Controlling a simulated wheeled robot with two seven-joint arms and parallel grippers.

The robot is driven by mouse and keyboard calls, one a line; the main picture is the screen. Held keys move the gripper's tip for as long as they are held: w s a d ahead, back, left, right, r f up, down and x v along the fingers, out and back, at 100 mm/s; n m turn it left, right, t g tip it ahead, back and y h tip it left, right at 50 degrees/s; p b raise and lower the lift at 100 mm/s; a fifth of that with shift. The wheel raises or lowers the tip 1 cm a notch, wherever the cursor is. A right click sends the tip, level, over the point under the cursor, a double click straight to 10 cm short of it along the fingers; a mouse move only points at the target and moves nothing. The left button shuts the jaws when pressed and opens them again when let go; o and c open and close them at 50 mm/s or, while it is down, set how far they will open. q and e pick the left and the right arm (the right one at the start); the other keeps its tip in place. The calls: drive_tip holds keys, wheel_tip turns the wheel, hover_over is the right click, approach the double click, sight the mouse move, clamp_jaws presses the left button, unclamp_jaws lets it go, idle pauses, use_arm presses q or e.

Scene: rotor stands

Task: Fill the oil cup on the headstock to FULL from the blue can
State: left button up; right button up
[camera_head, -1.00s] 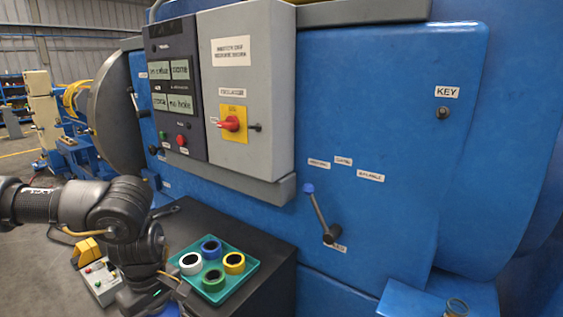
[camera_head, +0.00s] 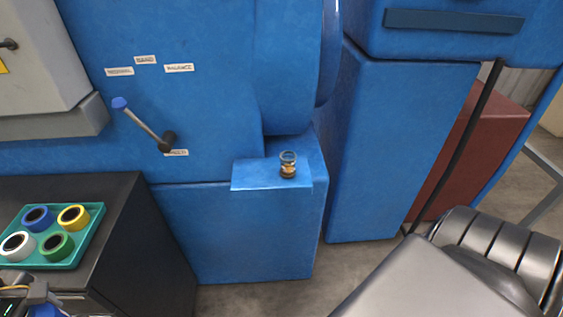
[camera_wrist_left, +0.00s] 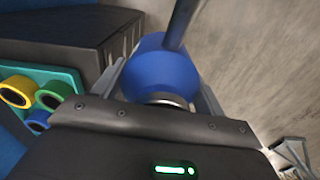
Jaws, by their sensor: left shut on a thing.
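The oil cup (camera_head: 288,166), a small glass and brass cup, stands upright on a blue ledge (camera_head: 250,176) of the headstock (camera_head: 205,115) in the head view. Its fill level is too small to read. My left gripper (camera_wrist_left: 158,90) is shut on the blue can (camera_wrist_left: 160,72) in the left wrist view; a dark spout rises from it. In the head view only a bit of my left gripper (camera_head: 28,296) and the can's blue (camera_head: 46,311) shows at the lower left, well away from the cup. My right gripper is out of view.
A teal tray (camera_head: 93,240) with several coloured tape rolls sits on a black cabinet (camera_head: 130,225), close to my left gripper. A lever (camera_head: 145,128) with a blue knob juts from the headstock left of the cup. Floor (camera_head: 270,297) is open below the ledge.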

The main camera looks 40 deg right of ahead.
use_arm(q)
drive_tip(key=shift+s+m, duration=0.35)
drive_tip(key=shift+m, duration=0.35)
drive_tip(key=s+m, duration=0.1)
drive_tip(key=m, duration=0.2)
drive_tip(key=s+m, duration=0.2)
drive_tip(key=m, duration=0.1)
drive_tip(key=s+m, duration=0.2)
drive_tip(key=m, duration=0.1)
drive_tip(key=shift+f, duration=0.15)
drive_tip(key=shift+s+a, duration=0.1)
drive_tip(key=shift+a, duration=0.05)
